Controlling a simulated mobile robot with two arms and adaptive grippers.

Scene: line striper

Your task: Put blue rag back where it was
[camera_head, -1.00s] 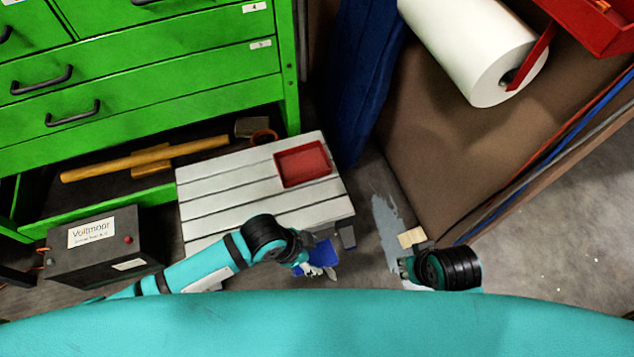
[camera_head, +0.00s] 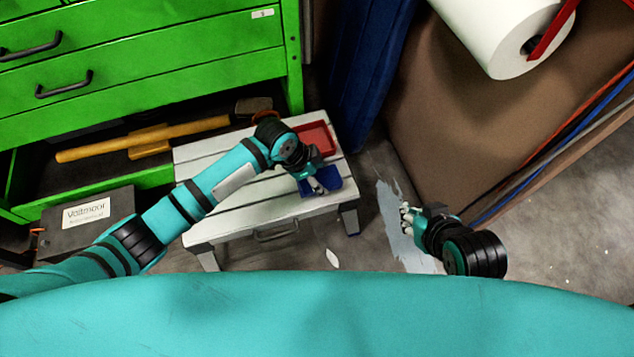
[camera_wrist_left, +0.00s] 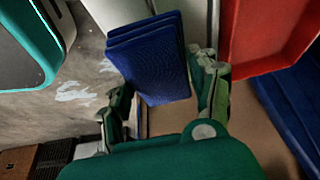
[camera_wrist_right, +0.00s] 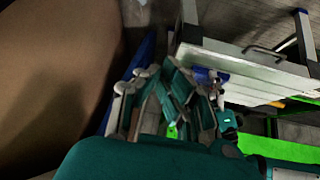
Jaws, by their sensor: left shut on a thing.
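The blue rag (camera_head: 322,183) is a folded dark blue cloth. My left gripper (camera_head: 312,180) is shut on it and holds it over the right part of the pale slatted step stool (camera_head: 240,213), near the red tray (camera_head: 318,138). In the left wrist view the rag (camera_wrist_left: 152,62) is between the fingers (camera_wrist_left: 163,98), with the red tray (camera_wrist_left: 270,35) to its right. I cannot tell whether the rag touches the stool. My right gripper (camera_head: 408,217) appears open and empty over the floor, right of the stool; its parted fingers show in the right wrist view (camera_wrist_right: 170,100).
A green drawer cabinet (camera_head: 180,60) stands at the back left, its low drawer holding a wooden-handled hammer (camera_head: 150,137). A Voltmont box (camera_head: 85,215) sits left of the stool. A white roll (camera_head: 505,35) hangs at upper right beside a brown panel (camera_head: 460,120).

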